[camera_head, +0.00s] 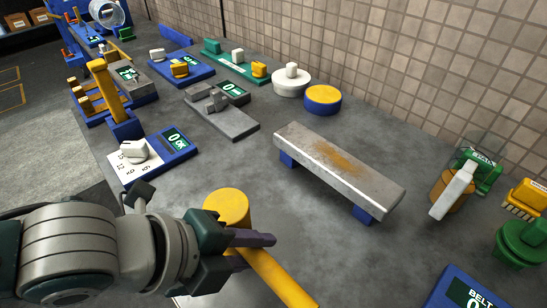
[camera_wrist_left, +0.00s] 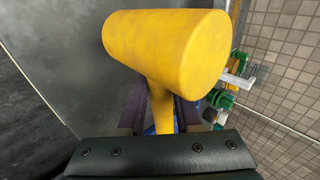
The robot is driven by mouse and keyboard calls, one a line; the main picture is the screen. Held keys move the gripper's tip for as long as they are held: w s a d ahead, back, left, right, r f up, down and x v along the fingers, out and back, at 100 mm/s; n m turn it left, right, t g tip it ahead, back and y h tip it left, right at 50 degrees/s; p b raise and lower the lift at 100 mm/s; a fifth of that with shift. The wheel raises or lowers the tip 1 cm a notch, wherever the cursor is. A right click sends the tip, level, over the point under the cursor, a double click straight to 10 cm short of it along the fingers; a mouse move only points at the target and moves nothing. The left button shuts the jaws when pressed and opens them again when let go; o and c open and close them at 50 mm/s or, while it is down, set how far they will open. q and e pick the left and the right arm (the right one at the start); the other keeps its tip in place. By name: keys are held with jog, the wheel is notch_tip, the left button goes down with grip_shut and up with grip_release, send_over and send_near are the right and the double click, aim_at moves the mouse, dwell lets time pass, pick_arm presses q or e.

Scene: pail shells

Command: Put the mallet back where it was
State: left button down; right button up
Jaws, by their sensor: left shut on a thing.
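The mallet is yellow, with a thick round head (camera_head: 228,207) and a straight handle (camera_head: 283,278). My left gripper (camera_head: 255,240) is shut on the mallet's handle just below the head, at the front of the grey bench. In the left wrist view the mallet head (camera_wrist_left: 165,45) lies across the top of the picture, with the handle between the two dark fingers (camera_wrist_left: 160,110). The handle's far end runs out of the bottom of the head view. I cannot tell how high the mallet is above the bench. My right gripper is not in view.
A grey metal slab on blue feet (camera_head: 338,165) stands right of the mallet. A blue device with a white dial card (camera_head: 150,155) lies behind my left arm. A yellow-and-blue rack (camera_head: 110,95) stands at the far left. Green and yellow items (camera_head: 520,240) line the right.

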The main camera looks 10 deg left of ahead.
pick_arm(q)
jog(key=shift+w+f+b, duration=0.1)
jog(key=shift+f+b, duration=0.55)
jog(key=shift+f, duration=1.8)
jog(key=shift+f, duration=0.1)
jog(key=c, duration=0.6)
grip_release()
